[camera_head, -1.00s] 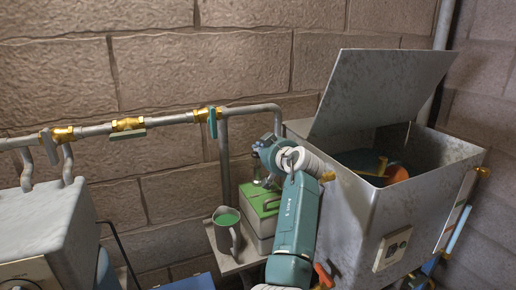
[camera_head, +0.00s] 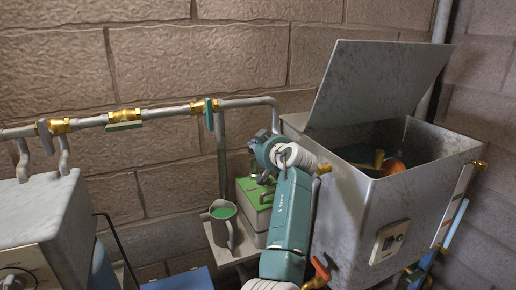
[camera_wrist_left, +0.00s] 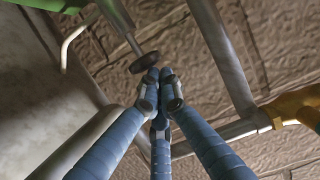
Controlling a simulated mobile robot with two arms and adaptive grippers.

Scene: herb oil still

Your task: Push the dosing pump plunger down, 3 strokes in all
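The dosing pump appears to be the grey box with a green top (camera_head: 252,215), standing beside the steel tank. In the left wrist view its plunger shows as a thin rod with a dark round knob (camera_wrist_left: 144,62), coming out of a green part. My left gripper (camera_head: 264,178) is over the pump's top in the head view, with my wrist and arm hiding part of it. In the left wrist view my left gripper (camera_wrist_left: 160,76) has its blue fingers together at the tips, with nothing between them. The tips are close beside the knob; I cannot tell whether they touch it. My right gripper is not in view.
A grey jug with green contents (camera_head: 223,228) stands left of the pump on a small shelf. The open-lidded steel tank (camera_head: 345,215) is close on the right, with a red-handled valve (camera_head: 320,268). A pipe with brass valves (camera_head: 160,113) runs along the wall behind.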

